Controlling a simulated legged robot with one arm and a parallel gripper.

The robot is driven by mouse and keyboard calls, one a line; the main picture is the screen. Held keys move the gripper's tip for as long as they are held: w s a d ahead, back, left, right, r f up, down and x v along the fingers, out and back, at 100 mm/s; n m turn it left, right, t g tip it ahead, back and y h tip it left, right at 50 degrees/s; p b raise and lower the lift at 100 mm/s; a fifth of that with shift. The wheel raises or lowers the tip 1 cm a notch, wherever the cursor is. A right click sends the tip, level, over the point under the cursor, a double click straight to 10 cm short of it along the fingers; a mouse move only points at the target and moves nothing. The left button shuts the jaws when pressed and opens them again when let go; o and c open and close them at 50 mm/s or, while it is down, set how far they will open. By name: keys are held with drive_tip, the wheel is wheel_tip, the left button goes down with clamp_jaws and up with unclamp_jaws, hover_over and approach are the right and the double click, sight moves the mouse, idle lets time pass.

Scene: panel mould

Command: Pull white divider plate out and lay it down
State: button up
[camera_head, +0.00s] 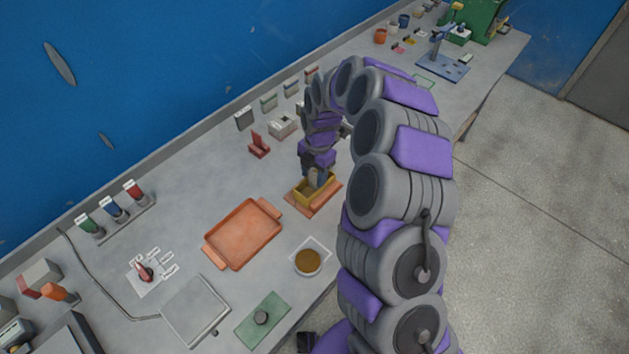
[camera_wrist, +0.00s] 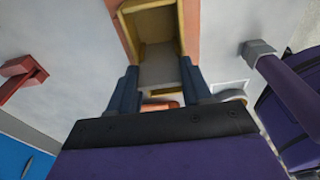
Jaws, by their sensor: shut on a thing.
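The yellow mould (camera_head: 301,192) stands on an orange-brown board (camera_head: 326,197) near the middle of the bench. My gripper (camera_head: 317,177) points down into it from above. In the wrist view the mould's open frame (camera_wrist: 181,22) shows at the top. My gripper's dark fingers (camera_wrist: 158,77) sit at its near end, on either side of the pale grey-white divider plate (camera_wrist: 158,72), and are shut on it. The plate's lower part is hidden, so I cannot tell how far it stands inside the mould. In the head view my gripper and arm hide the plate.
An orange tray (camera_head: 243,233) lies left of the mould. A round brown-filled dish (camera_head: 307,262), a green plate with a knob (camera_head: 262,320) and a grey scale-like box (camera_head: 194,310) are nearer the front. A red bracket (camera_head: 258,146) stands behind. Bare bench lies left of the bracket.

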drive_tip(key=c, duration=0.6)
drive_tip(key=shift+c, duration=0.2)
drive_tip(key=shift+r, duration=0.15)
drive_tip(key=shift+r+p, duration=1.05)
drive_tip(key=shift+r, duration=2.5)
wheel_tip(320, 180, up, 4)
drive_tip(key=shift+p, duration=0.8)
